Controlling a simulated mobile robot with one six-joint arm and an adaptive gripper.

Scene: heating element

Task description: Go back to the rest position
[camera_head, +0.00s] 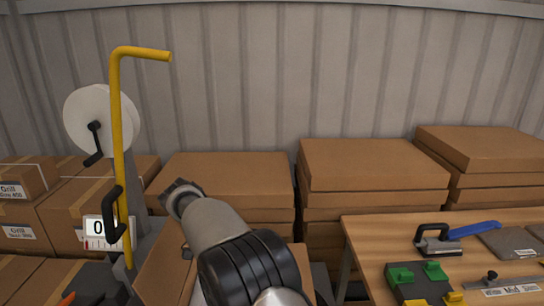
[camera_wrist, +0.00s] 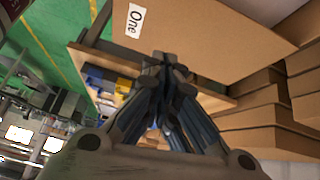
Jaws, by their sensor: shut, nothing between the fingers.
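My gripper (camera_wrist: 165,62) is shut and empty in the wrist view, its fingertips together in front of a brown cardboard surface with a label reading "One" (camera_wrist: 134,19). I cannot tell whether the fingertips touch that surface. In the head view my arm rises from the bottom middle and points up and left. The end of my arm, with my gripper (camera_head: 178,192), shows there in front of stacked brown boxes (camera_head: 225,175). The fingers are small and dark in that view.
A wooden table (camera_head: 365,235) stands at the right, with a black-handled tool (camera_head: 437,242), a green-and-yellow fixture (camera_head: 420,283) and a blue-handled tool (camera_head: 473,229) on it. A yellow bent bar (camera_head: 117,120) and a white reel (camera_head: 101,118) stand at the left. More boxes (camera_head: 372,165) line the wall.

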